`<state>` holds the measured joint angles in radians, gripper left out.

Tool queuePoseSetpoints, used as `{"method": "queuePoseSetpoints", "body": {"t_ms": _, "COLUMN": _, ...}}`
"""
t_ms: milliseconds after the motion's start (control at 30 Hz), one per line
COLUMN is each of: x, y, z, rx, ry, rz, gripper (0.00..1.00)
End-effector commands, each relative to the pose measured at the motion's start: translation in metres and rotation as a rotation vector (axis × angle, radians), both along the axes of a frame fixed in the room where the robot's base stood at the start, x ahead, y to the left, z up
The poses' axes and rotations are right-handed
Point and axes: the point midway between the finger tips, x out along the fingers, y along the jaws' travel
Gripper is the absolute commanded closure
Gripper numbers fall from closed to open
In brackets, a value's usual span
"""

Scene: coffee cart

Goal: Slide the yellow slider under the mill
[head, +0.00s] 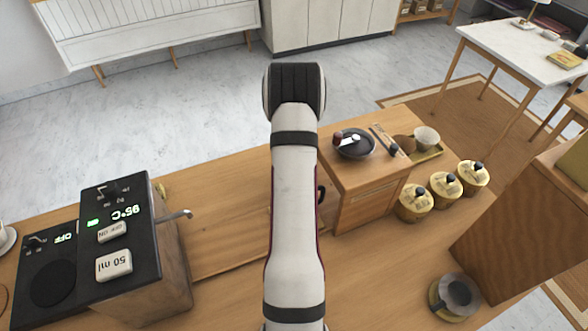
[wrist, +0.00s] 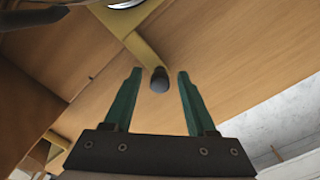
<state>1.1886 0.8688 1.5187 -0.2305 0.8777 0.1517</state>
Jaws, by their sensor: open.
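The yellow slider (wrist: 143,48) shows in the wrist view as a flat yellow strip running down from the top to a dark rounded knob (wrist: 159,82). My gripper (wrist: 160,73) is open, with its two green fingers on either side of the knob in the picture. Gaps show between knob and fingers; I cannot tell whether the tips reach its depth. Part of a round metallic thing (wrist: 125,3) shows at the top edge. I cannot identify the mill with certainty. In the head view my arm hides the gripper and the middle of the counter.
In the head view, a black machine (head: 120,235) stands at left with a spout. A wooden drawer box (head: 372,190) with a dark dish (head: 354,144) stands right of my arm.

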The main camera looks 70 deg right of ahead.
Motion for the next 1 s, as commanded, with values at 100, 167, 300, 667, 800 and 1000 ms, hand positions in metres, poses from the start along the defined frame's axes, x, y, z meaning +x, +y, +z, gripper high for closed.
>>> {"method": "queuePoseSetpoints", "body": {"t_ms": 100, "x": 0.0000, "y": 0.0000, "z": 0.0002, "rx": 0.000, "ry": 0.000, "rz": 0.000, "gripper": 0.47}}
{"method": "queuePoseSetpoints", "body": {"t_ms": 167, "x": 0.0000, "y": 0.0000, "z": 0.0003, "rx": 0.000, "ry": 0.000, "rz": 0.000, "gripper": 0.58}}
{"method": "queuePoseSetpoints", "body": {"t_ms": 300, "x": 0.0000, "y": 0.0000, "z": 0.0004, "rx": 0.000, "ry": 0.000, "rz": 0.000, "gripper": 0.83}}
{"method": "queuePoseSetpoints", "body": {"t_ms": 667, "x": 0.0000, "y": 0.0000, "z": 0.0006, "rx": 0.000, "ry": 0.000, "rz": 0.000, "gripper": 1.00}}
{"method": "queuePoseSetpoints", "body": {"t_ms": 800, "x": 0.0000, "y": 0.0000, "z": 0.0007, "rx": 0.000, "ry": 0.000, "rz": 0.000, "gripper": 1.00}}
{"method": "queuePoseSetpoints", "body": {"t_ms": 1000, "x": 0.0000, "y": 0.0000, "z": 0.0008, "rx": 0.001, "ry": 0.000, "rz": 0.000, "gripper": 1.00}}
